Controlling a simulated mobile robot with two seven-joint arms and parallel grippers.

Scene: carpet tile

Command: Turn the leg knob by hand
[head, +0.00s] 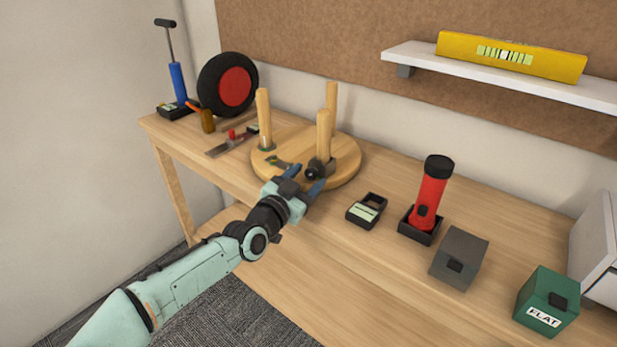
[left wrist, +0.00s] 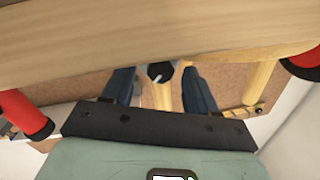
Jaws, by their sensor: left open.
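A round wooden stool top (head: 345,172) lies on the bench with three wooden legs standing up from it. The black leg knob (head: 312,172) sits at the base of the front leg (head: 324,135). My left gripper (head: 298,176) is open at the front of the stool, with its blue fingers pointing toward that leg. In the left wrist view the knob (left wrist: 160,72), with a pale mark on its face, shows between the two spread fingers. I cannot tell whether a finger touches it. My right gripper is out of view.
On the bench, a black box with a pale display (head: 364,212), a red flashlight (head: 430,195), a grey box (head: 459,258) and a green "FLAT" box (head: 546,300) stand to the right. A wheel (head: 232,86) and blue pump (head: 179,82) stand back left.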

